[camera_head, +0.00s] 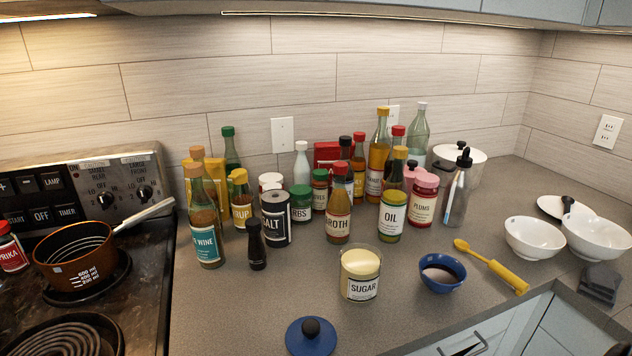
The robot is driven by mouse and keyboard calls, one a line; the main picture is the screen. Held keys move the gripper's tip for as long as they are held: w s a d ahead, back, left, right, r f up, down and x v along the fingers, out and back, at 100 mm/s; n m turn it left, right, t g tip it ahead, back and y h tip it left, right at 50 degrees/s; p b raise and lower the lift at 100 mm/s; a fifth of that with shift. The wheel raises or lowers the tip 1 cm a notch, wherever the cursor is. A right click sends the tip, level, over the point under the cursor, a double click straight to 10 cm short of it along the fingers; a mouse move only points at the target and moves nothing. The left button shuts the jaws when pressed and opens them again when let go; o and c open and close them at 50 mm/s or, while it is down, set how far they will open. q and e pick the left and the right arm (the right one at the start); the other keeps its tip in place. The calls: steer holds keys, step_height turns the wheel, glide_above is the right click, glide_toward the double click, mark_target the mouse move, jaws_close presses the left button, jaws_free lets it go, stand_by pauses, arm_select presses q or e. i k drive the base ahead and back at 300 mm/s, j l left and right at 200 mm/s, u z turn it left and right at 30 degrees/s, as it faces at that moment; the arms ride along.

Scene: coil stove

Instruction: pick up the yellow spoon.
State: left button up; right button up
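The yellow spoon (492,266) lies on the grey counter (230,310) near its front edge. Its small round bowl end points to the back left and its thicker handle end to the front right. It lies between a small blue bowl and a white bowl, apart from both. Nothing covers it. Neither of my grippers is in view.
The blue bowl (441,273) stands left of the spoon, and a white bowl (534,237) stands to its right. A sugar jar (360,274) and blue lid (311,337) are further left. Several bottles (338,210) crowd the back. A pot (78,257) sits on the stove.

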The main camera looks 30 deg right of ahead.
mark_target(521, 287)
steer(key=z, duration=2.2)
